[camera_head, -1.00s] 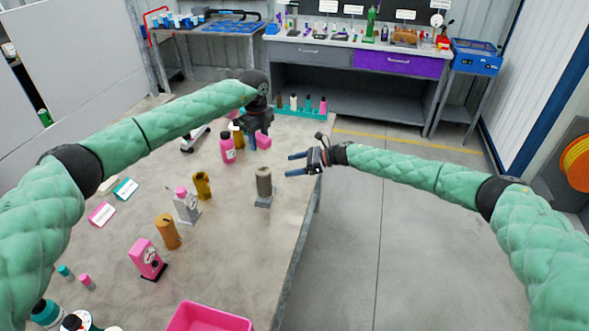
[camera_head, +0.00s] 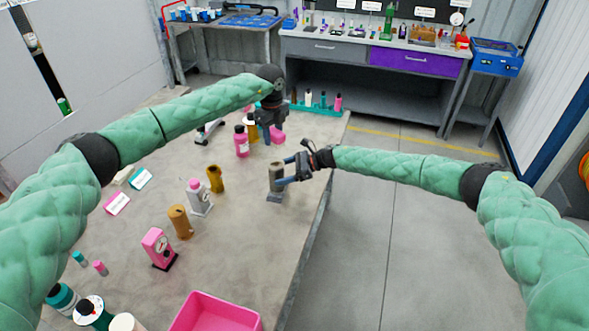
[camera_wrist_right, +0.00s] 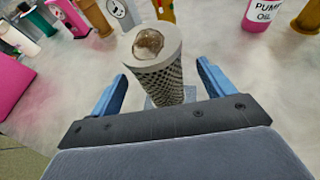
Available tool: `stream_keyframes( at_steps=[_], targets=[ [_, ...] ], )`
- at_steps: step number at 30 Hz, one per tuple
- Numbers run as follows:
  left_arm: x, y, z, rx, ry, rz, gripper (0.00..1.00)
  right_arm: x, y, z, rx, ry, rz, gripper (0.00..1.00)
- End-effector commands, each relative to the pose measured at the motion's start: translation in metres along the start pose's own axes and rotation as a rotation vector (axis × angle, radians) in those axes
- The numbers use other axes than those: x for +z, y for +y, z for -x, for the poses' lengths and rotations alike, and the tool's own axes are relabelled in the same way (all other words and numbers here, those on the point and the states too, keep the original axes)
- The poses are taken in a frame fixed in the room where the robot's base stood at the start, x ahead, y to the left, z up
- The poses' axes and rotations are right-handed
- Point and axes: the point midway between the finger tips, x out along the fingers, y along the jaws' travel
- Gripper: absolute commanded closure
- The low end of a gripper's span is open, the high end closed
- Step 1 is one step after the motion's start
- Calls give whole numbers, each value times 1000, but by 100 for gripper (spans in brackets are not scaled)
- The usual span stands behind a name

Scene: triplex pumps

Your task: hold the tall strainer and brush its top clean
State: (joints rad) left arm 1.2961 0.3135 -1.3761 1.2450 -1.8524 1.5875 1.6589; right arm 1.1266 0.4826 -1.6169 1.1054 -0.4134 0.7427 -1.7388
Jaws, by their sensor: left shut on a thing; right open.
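The tall strainer (camera_head: 276,176) stands upright on a small grey base near the table's right edge. In the right wrist view the strainer (camera_wrist_right: 158,72) is a grey mesh cylinder with a brown dirty patch on its top. My right gripper (camera_head: 287,171) is open at the strainer, with one blue finger on each side of it in the wrist view; I cannot tell whether they touch it. My left gripper (camera_head: 275,133) is farther back, shut on a pink thing (camera_head: 277,135), partly hidden by the fingers.
Pink bottles, brass cylinders and a grey gauge unit (camera_head: 199,198) stand left of the strainer. A pink gauge block (camera_head: 158,248) and a pink bin (camera_head: 215,313) are nearer. A teal rack (camera_head: 315,108) with bottles is at the table's far end.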

Motion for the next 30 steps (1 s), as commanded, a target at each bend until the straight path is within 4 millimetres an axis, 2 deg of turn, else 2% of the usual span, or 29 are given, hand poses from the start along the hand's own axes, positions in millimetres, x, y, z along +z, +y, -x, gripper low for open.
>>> stream_keyframes(
  at_steps=[6,18,20,26,30],
  targets=[
    [0,0,0,0,0,0,82,0,0,-22,1,-1,-1,19],
    [0,0,0,0,0,0,82,0,0,-27,0,0,-1,19],
    [0,0,0,0,0,0,82,0,0,-27,0,0,-1,29],
    [0,0,0,0,0,0,82,0,0,-27,0,0,-1,68],
    [0,0,0,0,0,0,82,0,0,-27,0,0,-1,69]
  ],
)
